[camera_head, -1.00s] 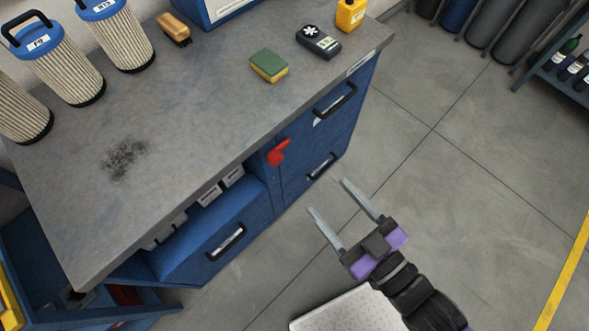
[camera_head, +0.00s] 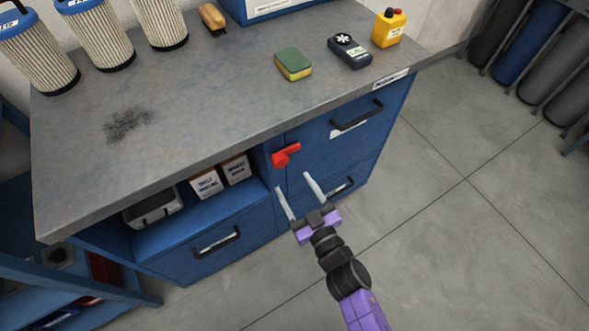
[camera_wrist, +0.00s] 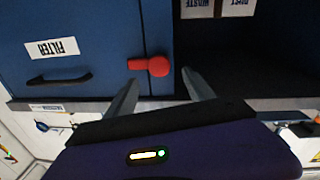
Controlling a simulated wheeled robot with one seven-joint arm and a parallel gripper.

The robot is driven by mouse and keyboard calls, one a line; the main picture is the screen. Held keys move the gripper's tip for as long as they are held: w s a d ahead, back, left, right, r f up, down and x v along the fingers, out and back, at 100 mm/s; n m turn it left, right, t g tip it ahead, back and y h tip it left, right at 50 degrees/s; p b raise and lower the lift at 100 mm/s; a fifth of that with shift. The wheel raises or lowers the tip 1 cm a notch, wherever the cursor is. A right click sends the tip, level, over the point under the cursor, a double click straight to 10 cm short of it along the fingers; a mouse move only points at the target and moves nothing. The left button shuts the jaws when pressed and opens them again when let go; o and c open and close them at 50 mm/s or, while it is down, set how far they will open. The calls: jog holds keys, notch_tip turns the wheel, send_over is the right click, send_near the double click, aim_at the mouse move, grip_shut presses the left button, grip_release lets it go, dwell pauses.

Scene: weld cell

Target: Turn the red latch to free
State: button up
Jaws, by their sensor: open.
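The red latch (camera_head: 286,155) is on the blue cabinet front, beside the upper right drawer and under the worktop edge. Its handle lies roughly sideways, pointing right in the head view. In the wrist view the latch (camera_wrist: 150,66) shows a round knob with a short arm pointing left, beside the drawer edge. My gripper (camera_head: 298,188) is open and empty, in front of the cabinet and below the latch in the head view. In the wrist view the fingers (camera_wrist: 162,88) are spread, with the latch beyond and between their tips. They look apart from it.
The worktop (camera_head: 215,105) overhangs the cabinet. The upper right drawer (camera_head: 345,130) has a black handle. An open shelf left of the latch holds white boxes (camera_head: 206,184). A sponge (camera_head: 293,65), a meter (camera_head: 349,51) and a yellow bottle (camera_head: 389,28) stand on top.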

aim_at(282, 164)
jog(key=x, duration=0.7)
jog(key=shift+w+b, duration=0.15)
jog(key=shift+b, duration=0.2)
jog(key=shift+c, duration=0.4)
grip_shut()
